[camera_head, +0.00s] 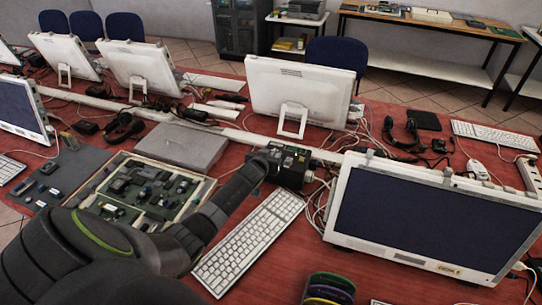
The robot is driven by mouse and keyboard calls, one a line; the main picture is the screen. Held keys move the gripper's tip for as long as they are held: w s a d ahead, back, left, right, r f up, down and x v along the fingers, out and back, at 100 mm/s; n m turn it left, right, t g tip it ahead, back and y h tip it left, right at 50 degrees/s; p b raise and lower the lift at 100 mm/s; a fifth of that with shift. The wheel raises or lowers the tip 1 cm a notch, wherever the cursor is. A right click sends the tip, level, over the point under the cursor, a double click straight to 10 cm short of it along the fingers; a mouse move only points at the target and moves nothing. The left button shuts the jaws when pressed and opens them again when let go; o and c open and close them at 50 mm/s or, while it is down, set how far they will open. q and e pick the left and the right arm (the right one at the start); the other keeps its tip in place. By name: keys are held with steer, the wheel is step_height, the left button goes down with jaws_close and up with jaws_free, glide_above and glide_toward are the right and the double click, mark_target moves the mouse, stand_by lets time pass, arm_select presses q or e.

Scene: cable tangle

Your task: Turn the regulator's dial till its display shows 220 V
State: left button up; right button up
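The regulator, a small dark box (293,167), stands on the red table in the middle, behind the white keyboard. A small light patch shows on its top; its dial and display cannot be made out. My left arm comes in from the lower left, and my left gripper (262,163) is at the regulator's left front side, overlapping it in the picture. I cannot tell whether it touches the dial, or whether its fingers are open or shut. My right gripper is not in view.
A white keyboard (248,241) lies in front of the regulator. A large monitor (428,217) stands to the right, and another monitor (298,87) behind. A tray of circuit boards (207,190) and a grey case (182,143) are left. Cables lie right of the regulator.

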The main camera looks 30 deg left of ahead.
arm_select(q)
steer(key=shift+w+a+f, duration=0.1)
steer(key=shift+w+f, duration=0.05)
steer(key=shift+w, duration=0.2)
jaws_close()
